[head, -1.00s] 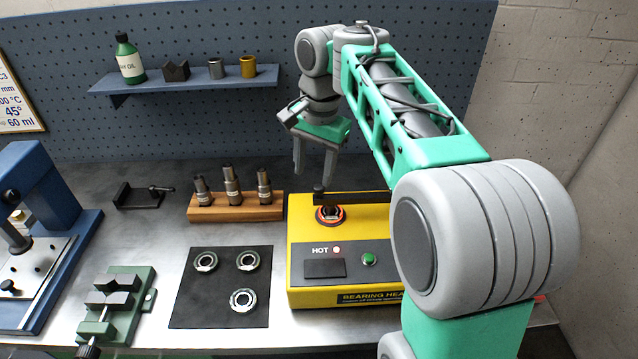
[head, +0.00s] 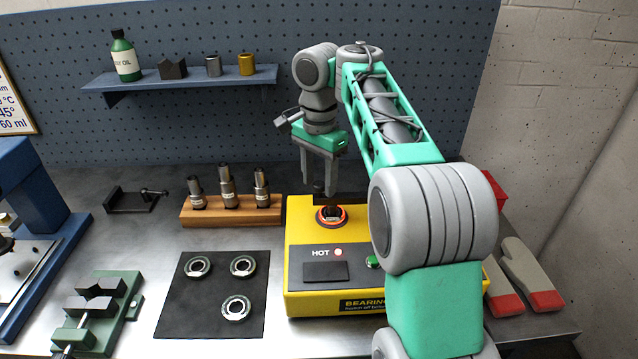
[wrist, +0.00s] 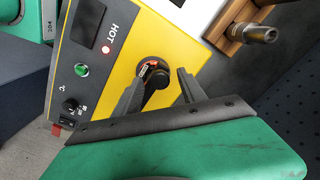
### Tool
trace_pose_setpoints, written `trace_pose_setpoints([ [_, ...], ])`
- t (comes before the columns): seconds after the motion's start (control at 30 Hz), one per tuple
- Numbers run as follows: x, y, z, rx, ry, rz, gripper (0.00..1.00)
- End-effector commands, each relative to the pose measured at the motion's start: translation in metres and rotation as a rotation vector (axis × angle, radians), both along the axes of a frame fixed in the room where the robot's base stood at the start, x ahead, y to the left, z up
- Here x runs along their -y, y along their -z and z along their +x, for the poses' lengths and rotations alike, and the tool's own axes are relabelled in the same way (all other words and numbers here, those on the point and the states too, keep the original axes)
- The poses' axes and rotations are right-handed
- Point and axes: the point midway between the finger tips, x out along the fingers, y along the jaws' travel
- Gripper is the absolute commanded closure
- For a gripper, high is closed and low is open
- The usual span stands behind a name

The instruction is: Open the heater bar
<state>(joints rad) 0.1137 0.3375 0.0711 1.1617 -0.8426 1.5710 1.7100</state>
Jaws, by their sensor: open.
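The yellow bearing heater (head: 300,260) stands on the bench, with a HOT lamp (head: 338,252) and an orange-ringed post on its top. The dark heater bar (head: 350,198) lies across the top behind that post and runs right, partly hidden by my arm. My gripper (head: 318,188) points down at the bar's left end. In the wrist view my gripper (wrist: 160,74) is open, its two fingers on either side of the bar's dark rounded end (wrist: 157,78). Gaps show between the fingers and the bar; contact cannot be made out. The orange ring shows just beyond it.
A wooden block (head: 230,212) with several metal tools stands left of the heater. A black mat (head: 180,310) holds three bearings. A green vise (head: 100,310) is at front left. Gloves with red cuffs (head: 525,280) lie at right. A shelf (head: 190,78) hangs behind.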

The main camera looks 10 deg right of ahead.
Motion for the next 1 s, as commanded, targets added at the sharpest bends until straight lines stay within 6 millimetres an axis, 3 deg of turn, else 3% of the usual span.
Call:
trace_pose_setpoints([
  [0.07, 0.0001, -0.0007, 0.0000, 0.000, 0.000, 0.000, 0.53],
  [0.63, 0.0003, -0.0005, -0.0001, 0.000, 0.001, 0.000, 0.99],
  [1.0, 0.0003, -0.0004, -0.0001, 0.000, 0.001, 0.000, 1.00],
])
